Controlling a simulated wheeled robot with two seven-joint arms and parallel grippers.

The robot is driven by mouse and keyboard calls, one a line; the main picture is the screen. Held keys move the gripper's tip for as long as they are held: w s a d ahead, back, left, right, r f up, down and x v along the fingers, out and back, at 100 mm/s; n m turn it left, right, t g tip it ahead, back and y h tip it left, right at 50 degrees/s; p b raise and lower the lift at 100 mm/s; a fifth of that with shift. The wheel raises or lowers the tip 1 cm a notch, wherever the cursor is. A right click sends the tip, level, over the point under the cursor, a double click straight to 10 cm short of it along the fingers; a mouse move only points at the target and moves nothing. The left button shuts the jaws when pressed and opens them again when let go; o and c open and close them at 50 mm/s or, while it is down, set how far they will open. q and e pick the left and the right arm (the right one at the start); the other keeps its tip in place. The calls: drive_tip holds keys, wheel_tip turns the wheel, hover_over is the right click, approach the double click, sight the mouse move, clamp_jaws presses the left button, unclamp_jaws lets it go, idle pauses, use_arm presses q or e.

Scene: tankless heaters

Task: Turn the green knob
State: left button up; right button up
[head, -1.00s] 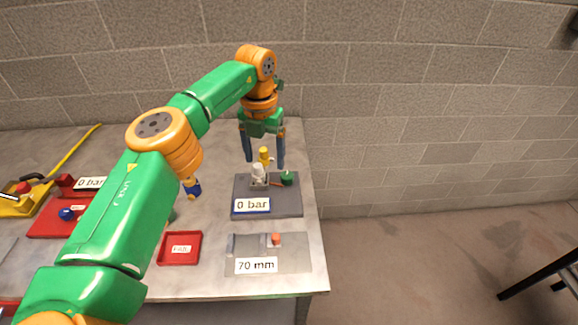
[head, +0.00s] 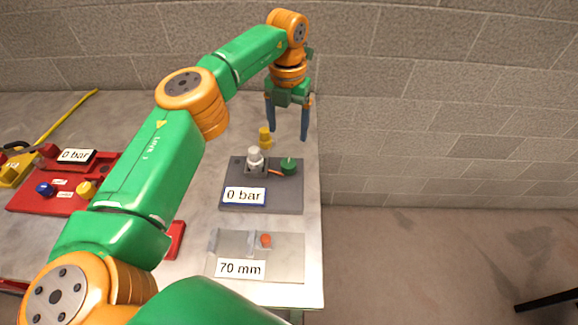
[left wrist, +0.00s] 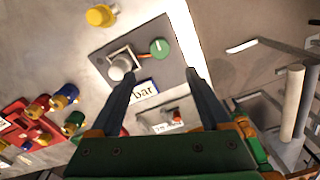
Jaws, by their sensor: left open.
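The green knob (head: 289,166) sits at the back right of a dark grey plate with a "0 bar" label (head: 244,196). It carries a thin pale pointer mark. In the left wrist view the green knob (left wrist: 159,48) lies beyond the fingertips, roughly between their lines. My left gripper (head: 288,138) is open and empty, fingers pointing down, above and behind the knob and apart from it. Its two fingers also show in the left wrist view (left wrist: 158,80). My right gripper is not in view.
A white-grey fitting (head: 255,158) stands beside the knob, with a yellow cylinder (head: 265,137) behind it. A "70 mm" plate (head: 285,268) lies in front. A red panel (head: 35,199) with blue and yellow knobs is at left. The table's right edge is close to the knob.

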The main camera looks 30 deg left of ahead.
use_arm(q)
drive_tip(key=b, duration=0.4)
hover_over(289, 163)
wheel_tip(289, 163, down, 5)
drive_tip(key=shift+f, duration=0.15)
drive_tip(key=shift+w+f+p, duration=0.1)
drive_tip(key=shift+f+p, duration=0.15)
drive_tip(key=shift+p, duration=0.1)
drive_tip(key=f+p, duration=0.1)
drive_tip(key=f, duration=0.4)
drive_tip(key=shift+s+a+f+p, duration=0.1)
drive_tip(key=shift+s+f+p, duration=0.1)
drive_tip(key=shift+p, duration=0.2)
drive_tip(key=shift+w+f, duration=0.15)
drive_tip(key=shift+f, duration=0.25)
clamp_jaws()
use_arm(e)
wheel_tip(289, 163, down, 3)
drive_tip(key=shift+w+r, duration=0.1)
